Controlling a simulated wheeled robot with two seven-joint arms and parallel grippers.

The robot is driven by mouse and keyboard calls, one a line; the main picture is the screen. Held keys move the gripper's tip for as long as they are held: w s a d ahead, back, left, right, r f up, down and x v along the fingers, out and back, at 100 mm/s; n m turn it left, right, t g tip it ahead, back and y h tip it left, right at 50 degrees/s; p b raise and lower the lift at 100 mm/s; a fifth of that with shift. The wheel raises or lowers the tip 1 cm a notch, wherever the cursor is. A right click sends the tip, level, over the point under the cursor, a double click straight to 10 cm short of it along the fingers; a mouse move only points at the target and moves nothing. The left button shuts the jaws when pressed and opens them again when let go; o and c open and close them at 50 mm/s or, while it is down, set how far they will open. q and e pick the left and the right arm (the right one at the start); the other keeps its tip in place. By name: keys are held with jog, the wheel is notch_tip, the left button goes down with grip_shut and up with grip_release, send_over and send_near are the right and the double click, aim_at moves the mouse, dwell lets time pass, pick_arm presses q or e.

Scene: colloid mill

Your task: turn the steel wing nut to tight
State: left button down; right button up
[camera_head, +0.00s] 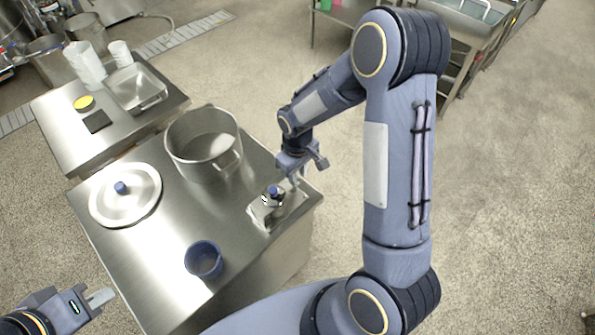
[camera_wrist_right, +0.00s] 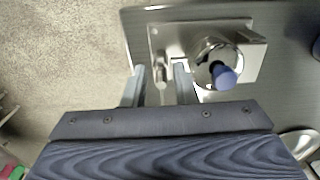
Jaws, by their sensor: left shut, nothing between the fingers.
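The steel wing nut (camera_wrist_right: 162,70) stands on a steel base plate (camera_wrist_right: 158,30) in the right wrist view, beside a round steel fitting with a blue knob (camera_wrist_right: 223,76). My right gripper (camera_wrist_right: 160,74) is open, with its two fingers apart on either side of the wing nut as seen from the wrist; I cannot tell whether either finger touches it. In the head view my right gripper (camera_head: 297,181) is over the table corner, just beside the blue-knobbed fitting (camera_head: 273,192). The wing nut is not clear there. My left gripper (camera_head: 101,298) is shut and empty at the lower left.
On the steel table (camera_head: 150,255) are a large pot (camera_head: 203,170), a round lid (camera_head: 126,212) with a blue knob and a blue cup (camera_head: 203,261).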

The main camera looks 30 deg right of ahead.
grip_shut()
dwell(0.3)
jog(key=m+b, duration=0.1)
jog(key=m, duration=0.2)
jog(key=shift+a+f+b, duration=0.1)
jog(key=shift+a+b, duration=0.15)
jog(key=shift+b, duration=0.1)
jog(key=m, duration=0.4)
jog(key=a+m, duration=0.1)
jog(key=m, duration=0.4)
jog(key=shift+w+a+b, duration=0.15)
jog(key=shift+a+b, duration=0.05)
jog(key=shift+b, duration=0.15)
jog(key=m, duration=0.2)
jog(key=m+p, duration=0.1)
jog(key=m, duration=0.2)
jog(key=shift+w+a+m, duration=0.2)
jog(key=shift+w+m, duration=0.2)
